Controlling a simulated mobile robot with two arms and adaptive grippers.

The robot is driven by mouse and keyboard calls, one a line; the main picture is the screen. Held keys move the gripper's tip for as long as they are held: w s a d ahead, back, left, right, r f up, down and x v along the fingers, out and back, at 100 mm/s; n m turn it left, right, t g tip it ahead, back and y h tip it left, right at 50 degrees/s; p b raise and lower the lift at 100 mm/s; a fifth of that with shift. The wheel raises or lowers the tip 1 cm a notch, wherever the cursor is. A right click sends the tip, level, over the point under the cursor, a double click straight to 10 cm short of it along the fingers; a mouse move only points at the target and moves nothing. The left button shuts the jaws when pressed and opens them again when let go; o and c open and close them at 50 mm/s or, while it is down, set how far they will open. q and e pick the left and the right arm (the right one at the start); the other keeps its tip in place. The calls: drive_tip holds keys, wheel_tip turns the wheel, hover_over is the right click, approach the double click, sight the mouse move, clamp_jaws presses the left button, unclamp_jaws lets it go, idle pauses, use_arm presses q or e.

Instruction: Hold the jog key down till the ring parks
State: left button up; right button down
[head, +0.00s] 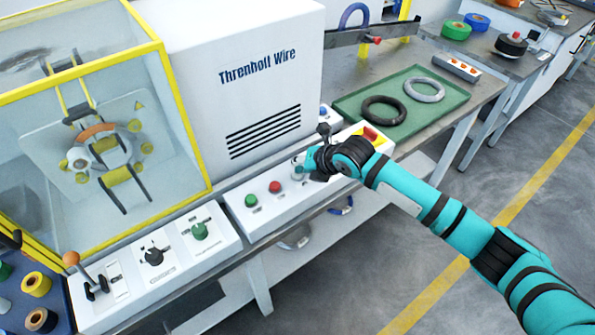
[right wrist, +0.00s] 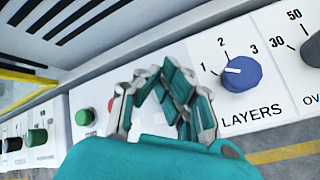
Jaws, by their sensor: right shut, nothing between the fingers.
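My right gripper (head: 305,168) is shut and empty, over the right part of the white button panel (head: 262,217). Its closed fingers (right wrist: 165,88) also show in the right wrist view, in front of the panel. A green button (head: 251,201) and a red button (head: 275,187) sit left of the gripper. In the wrist view the fingers partly cover the red button. I see no readable jog key label; what lies under the fingertips is hidden, and contact cannot be told. The ring mechanism (head: 97,133) with an orange-brown part stands inside the yellow-framed enclosure. My left gripper is out of view.
A blue LAYERS knob (right wrist: 241,74) is right of the fingers. A red button on yellow (head: 370,134) lies beyond the gripper. A green tray (head: 440,113) holds a black ring and a grey ring. A left panel carries a green knob (head: 200,231) and an orange-topped lever (head: 71,259).

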drive_tip(key=shift+r+p, duration=0.85)
drive_tip(key=shift+r, duration=0.05)
drive_tip(key=shift+r, duration=0.15)
wheel_tip(320, 180, up, 5)
drive_tip(key=p, duration=0.4)
